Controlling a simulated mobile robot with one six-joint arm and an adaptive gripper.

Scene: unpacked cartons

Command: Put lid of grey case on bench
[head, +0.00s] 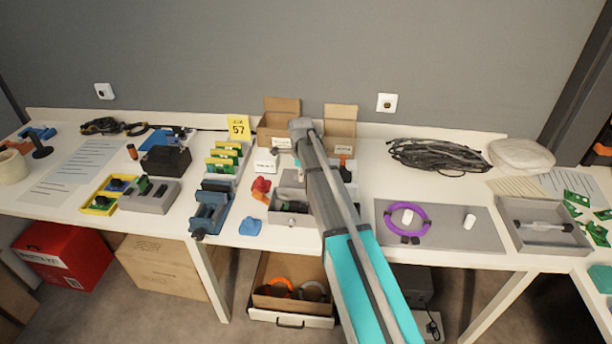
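A grey open case (289,218) with small parts in it sits on the bench (255,240) near the front edge, partly behind my arm. A flat grey piece (291,178) shows just behind it; I cannot tell whether it is the lid or whether it is attached. Another open grey box (547,240) stands at the right with a clear tube-like item in it. A third grey box (150,203) stands at the left, holding dark and green parts.
Two open cartons (279,122) (340,128) stand at the back. A grey mat (455,240) carries a purple ring (383,218). Black cable (437,155) lies behind it. Blue bins (209,213) and red parts (260,186) crowd the case's left side. Bare bench shows right of my arm.

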